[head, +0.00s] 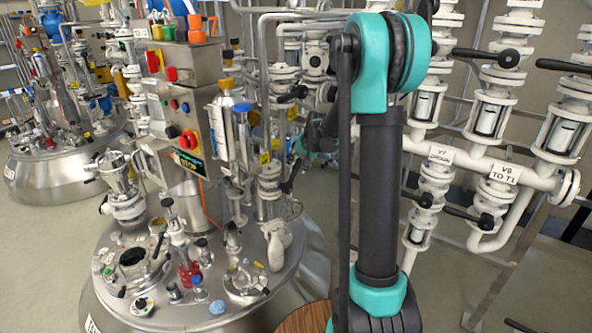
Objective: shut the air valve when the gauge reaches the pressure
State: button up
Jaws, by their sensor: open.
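My arm stands upright in the middle of the head view and hides what is behind it. My gripper cannot be made out; the far part of the arm is mostly hidden behind its near links. Several white valves with black lever handles sit on the pipework at the right, among them one labelled V7 (435,182) and one labelled V8 (494,190). Which valve is the air valve cannot be told. No gauge dial can be made out or read.
A steel reactor (150,312) with crowded fittings on its lid fills the lower left. A control box (184,125) with a red knob rises above it. A second vessel (50,180) stands at the far left. Grey floor (440,300) shows at the lower right.

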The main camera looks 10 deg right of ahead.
aim_at(297, 167)
jog(key=shift+x, duration=1.5)
jog(key=shift+c, duration=0.4)
grip_shut()
